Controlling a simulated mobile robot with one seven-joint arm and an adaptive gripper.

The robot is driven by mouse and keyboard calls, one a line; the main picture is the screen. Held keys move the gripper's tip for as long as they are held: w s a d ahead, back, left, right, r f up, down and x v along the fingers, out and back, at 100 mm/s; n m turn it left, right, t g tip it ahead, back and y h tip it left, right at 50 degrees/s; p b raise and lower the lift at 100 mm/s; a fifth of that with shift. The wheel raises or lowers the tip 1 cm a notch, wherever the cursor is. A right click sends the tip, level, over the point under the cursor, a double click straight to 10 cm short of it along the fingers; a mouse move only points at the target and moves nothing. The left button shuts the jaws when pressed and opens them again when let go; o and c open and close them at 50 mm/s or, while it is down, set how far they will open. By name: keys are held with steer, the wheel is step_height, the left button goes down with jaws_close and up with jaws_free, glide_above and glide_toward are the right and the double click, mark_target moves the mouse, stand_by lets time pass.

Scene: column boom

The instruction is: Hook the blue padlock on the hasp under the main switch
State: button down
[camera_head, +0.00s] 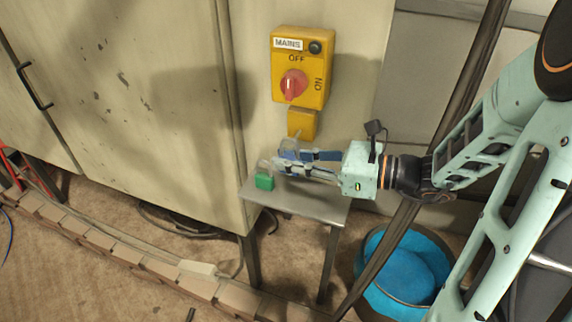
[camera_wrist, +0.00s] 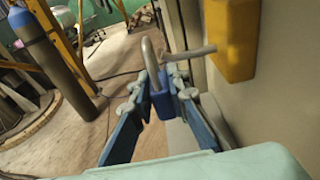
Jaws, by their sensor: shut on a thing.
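The main switch (camera_head: 300,68) is a yellow box with a red knob on the cabinet wall. A smaller yellow block (camera_head: 302,124) sits below it, and also shows in the wrist view (camera_wrist: 233,38). A grey rod-like hasp (camera_wrist: 190,53) reaches out beside that block. My gripper (camera_head: 283,160) is shut on the blue padlock (camera_wrist: 161,102), just below the block. The padlock is upright, its grey shackle (camera_wrist: 147,55) pointing up. The rod's end overlaps the shackle in the wrist view; I cannot tell whether it passes through. A green padlock (camera_head: 265,181) also shows.
The green padlock stands on a small grey table (camera_head: 315,200) under my gripper. A blue-lined bucket (camera_head: 405,268) is on the floor to the right. A dark slanted pole (camera_head: 465,95) stands near my arm. A brick edging (camera_head: 120,245) crosses the floor.

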steer(key=w, duration=0.1)
steer(key=w+d+f, duration=0.1)
steer(key=shift+w, duration=0.3)
steer(key=shift+f, duration=0.1)
stand_by(0.7)
steer(key=c, duration=1.8)
jaws_free()
steer(key=shift+o, duration=0.2)
